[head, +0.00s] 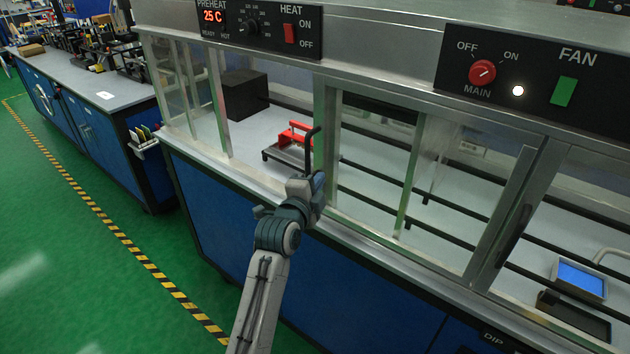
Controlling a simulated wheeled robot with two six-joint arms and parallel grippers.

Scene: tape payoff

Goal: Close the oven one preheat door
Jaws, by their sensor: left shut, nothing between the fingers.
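The oven one preheat section lies under the black panel marked PREHEAT and HEAT (258,27). Its front has an open gap between a metal frame post (218,100) on the left and a wider metal post (325,130) on the right. Which glass panel is the preheat door is not clear. My left gripper (313,180) is at the lower right of this gap, close to the right post. It is shut and empty. A dark upright bar (309,150) stands just above it; I cannot tell if they touch. My right gripper is not in view.
A red-handled tool (294,136) and a dark block (244,93) sit inside behind the gap. Another framed glass door with a dark handle (513,236) is at right. A cluttered bench (105,85) stands at left; the green floor (60,250) is clear.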

